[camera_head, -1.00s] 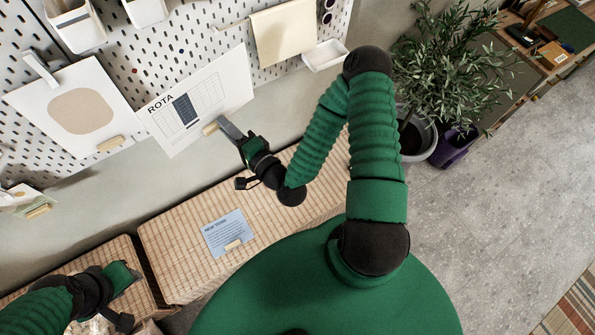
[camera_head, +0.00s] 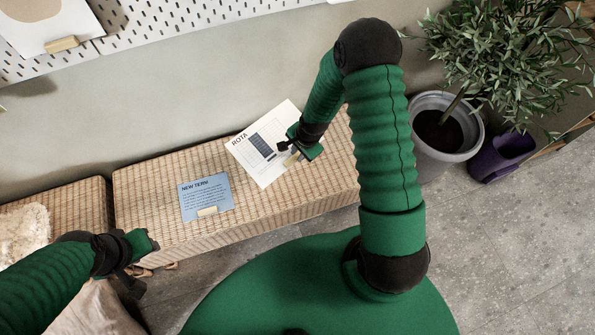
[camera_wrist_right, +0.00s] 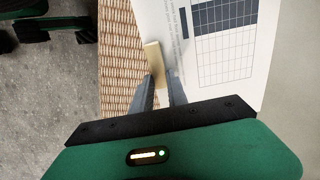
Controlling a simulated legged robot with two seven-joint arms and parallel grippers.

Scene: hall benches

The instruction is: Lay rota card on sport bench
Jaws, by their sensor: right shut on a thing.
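The white rota card (camera_head: 258,152), with a dark-blue and white grid, is over the right part of a long wicker bench (camera_head: 150,205). My right gripper (camera_head: 293,160) is shut on the wooden grip at the card's edge. In the right wrist view the fingers (camera_wrist_right: 158,92) close around that wooden grip (camera_wrist_right: 154,60), with the card (camera_wrist_right: 225,85) to its right. The card looks flat; I cannot tell whether it touches the weave. No sport marking is visible on the bench. My left gripper (camera_head: 150,244) is in front of the bench's left end; its finger gap does not show.
A blue "New term" card (camera_head: 205,190) lies on the same bench, left of the rota card. Another wicker seat (camera_head: 85,200) with a fleece (camera_head: 22,232) is at the left.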

